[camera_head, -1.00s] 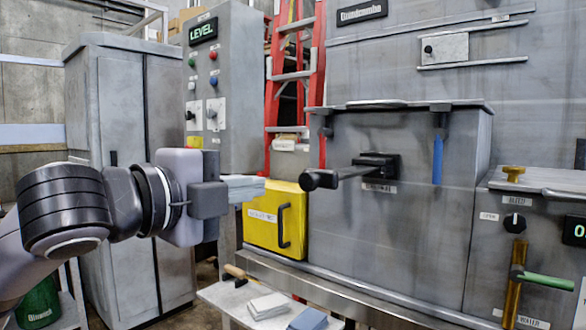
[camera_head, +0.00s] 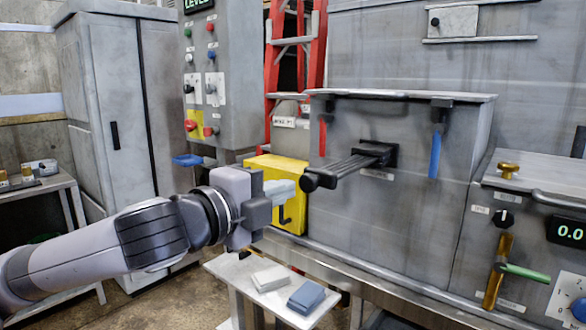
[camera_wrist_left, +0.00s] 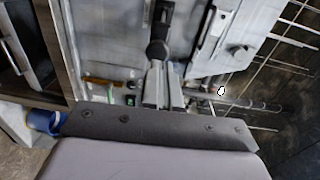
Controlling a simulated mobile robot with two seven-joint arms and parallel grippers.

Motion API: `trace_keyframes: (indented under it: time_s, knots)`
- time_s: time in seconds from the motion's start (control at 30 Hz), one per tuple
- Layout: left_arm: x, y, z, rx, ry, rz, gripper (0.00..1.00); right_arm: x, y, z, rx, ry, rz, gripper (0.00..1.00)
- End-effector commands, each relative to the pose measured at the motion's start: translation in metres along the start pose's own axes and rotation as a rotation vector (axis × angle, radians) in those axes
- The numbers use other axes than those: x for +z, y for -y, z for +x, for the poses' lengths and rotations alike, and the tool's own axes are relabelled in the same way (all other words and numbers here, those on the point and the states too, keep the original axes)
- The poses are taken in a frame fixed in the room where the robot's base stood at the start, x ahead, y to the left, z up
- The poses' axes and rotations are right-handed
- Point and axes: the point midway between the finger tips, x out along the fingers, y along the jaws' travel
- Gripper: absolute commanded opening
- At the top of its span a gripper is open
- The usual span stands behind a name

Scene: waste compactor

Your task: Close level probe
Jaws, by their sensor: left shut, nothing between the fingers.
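No part in view is readably labelled as the level probe, so I cannot tell which it is. A control box (camera_head: 222,95) carries a cut-off LEVEL display (camera_head: 198,4) at its top. The grey compactor front (camera_head: 340,220) has a black bar handle (camera_head: 345,172) sticking out. My left gripper (camera_head: 285,192) is shut and empty, in front of the yellow box (camera_head: 262,168), just left of the handle's end. In the left wrist view, the closed fingers (camera_wrist_left: 162,85) point toward a black handle (camera_wrist_left: 158,50); contact cannot be told. My right gripper is not in view.
A small sliding plate (camera_head: 454,22) with a knob sits on rails high on the wall. A blue handle (camera_head: 435,155) hangs on the compactor front. A small table (camera_head: 240,275) with two stacks stands below my gripper. A red ladder (camera_head: 272,60) stands behind.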

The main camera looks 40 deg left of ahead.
Motion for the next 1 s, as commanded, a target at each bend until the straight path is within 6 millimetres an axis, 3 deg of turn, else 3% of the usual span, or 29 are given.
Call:
trace_keyframes:
  time_s: [0.3, 0.83, 1.0]
  knots:
    - [0.0, 0.001, 0.03, -0.001, -0.001, -0.004, 0.0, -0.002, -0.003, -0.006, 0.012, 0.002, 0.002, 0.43]
    - [0.0, 0.0, 0.035, 0.0, -0.001, -0.002, 0.0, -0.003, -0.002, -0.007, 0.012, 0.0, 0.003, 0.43]
    - [-0.001, 0.004, 0.047, 0.001, -0.001, -0.005, 0.0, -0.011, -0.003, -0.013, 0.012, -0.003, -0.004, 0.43]
